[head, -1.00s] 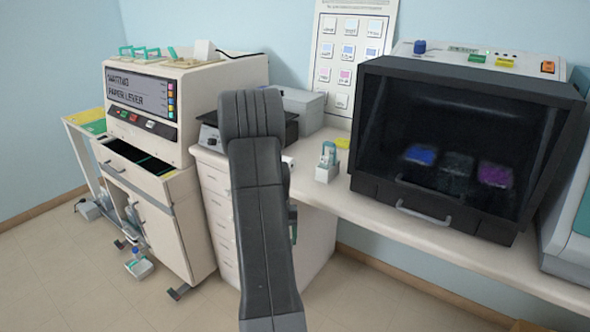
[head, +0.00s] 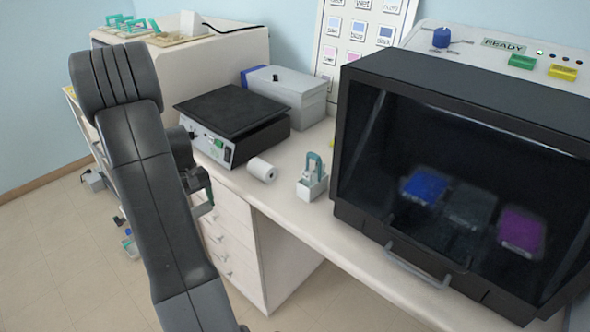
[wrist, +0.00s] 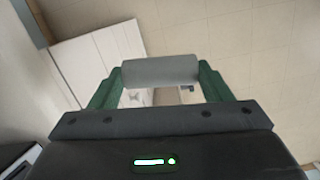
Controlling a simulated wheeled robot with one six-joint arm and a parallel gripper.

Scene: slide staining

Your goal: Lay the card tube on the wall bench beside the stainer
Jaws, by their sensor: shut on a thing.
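My gripper (head: 204,206) is mostly hidden behind my arm in the head view, in front of the bench drawers. In the wrist view its two green fingers are shut on a plain grey-white tube (wrist: 160,71), taken as the card tube, lying crosswise between them. The wall bench (head: 292,222) runs along the wall. The dark-fronted machine (head: 455,95) with blue, dark and purple dishes behind its window, apparently the stainer, stands on it at right. My gripper is left of it, apart.
A short white roll (head: 262,170) lies on the bench beside a black-topped device (head: 230,120). A small white holder with a teal clip (head: 312,180) stands between roll and stainer. A grey box (head: 290,95) is behind. The bench's front strip looks clear.

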